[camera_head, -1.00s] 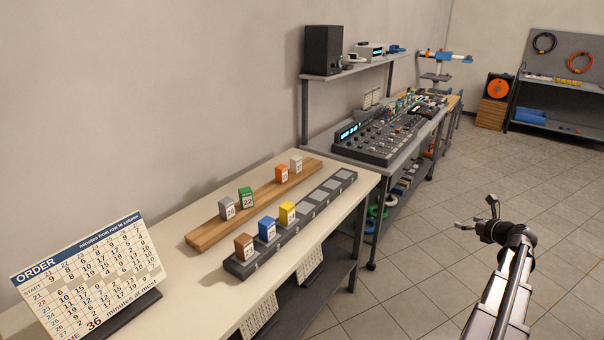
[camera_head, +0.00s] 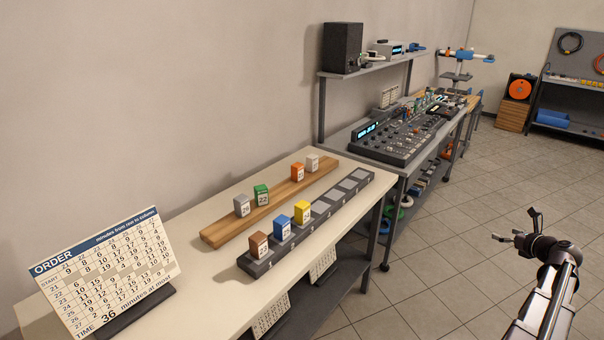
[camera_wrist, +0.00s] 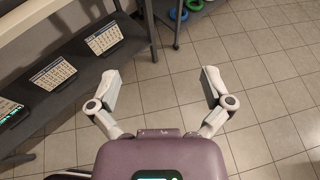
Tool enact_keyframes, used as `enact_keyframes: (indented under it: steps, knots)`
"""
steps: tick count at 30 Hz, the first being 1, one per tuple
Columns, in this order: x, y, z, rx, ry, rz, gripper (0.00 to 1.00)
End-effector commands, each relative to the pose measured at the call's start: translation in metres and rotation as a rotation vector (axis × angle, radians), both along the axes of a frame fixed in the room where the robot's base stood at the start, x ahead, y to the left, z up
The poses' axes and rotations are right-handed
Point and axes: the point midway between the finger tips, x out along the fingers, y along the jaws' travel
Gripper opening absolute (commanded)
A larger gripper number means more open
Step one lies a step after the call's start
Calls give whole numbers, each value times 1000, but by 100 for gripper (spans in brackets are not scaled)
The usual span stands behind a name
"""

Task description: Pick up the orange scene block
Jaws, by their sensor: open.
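The orange scene block (camera_head: 297,172) stands upright on the wooden rail (camera_head: 225,229) on the cream table, between the green block (camera_head: 261,195) and a light grey block (camera_head: 312,163). Its front face carries a white label too small to read. My gripper (camera_head: 516,226) is off to the right over the floor, well apart from the table and the block. In the wrist view my gripper (camera_wrist: 162,90) has its two fingers spread with only floor tiles between them. The orange block is not in the wrist view.
The dark slotted rack (camera_head: 338,198) lies in front of the wooden rail, holding brown, blue and yellow blocks. An order board (camera_head: 105,265) stands at the table's near end. A mixing desk (camera_head: 395,140) is on the bench beyond. The tiled floor right of the table is clear.

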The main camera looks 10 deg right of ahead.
Motion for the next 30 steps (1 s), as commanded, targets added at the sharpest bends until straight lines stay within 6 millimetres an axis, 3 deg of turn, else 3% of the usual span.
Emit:
enact_keyframes:
  steps: [20,26,30]
  knots:
    - [3,7,-1,-15,7,18,100]
    - [17,39,-9,-102,43,108,100]
    - [31,81,-19,-218,86,233,100]
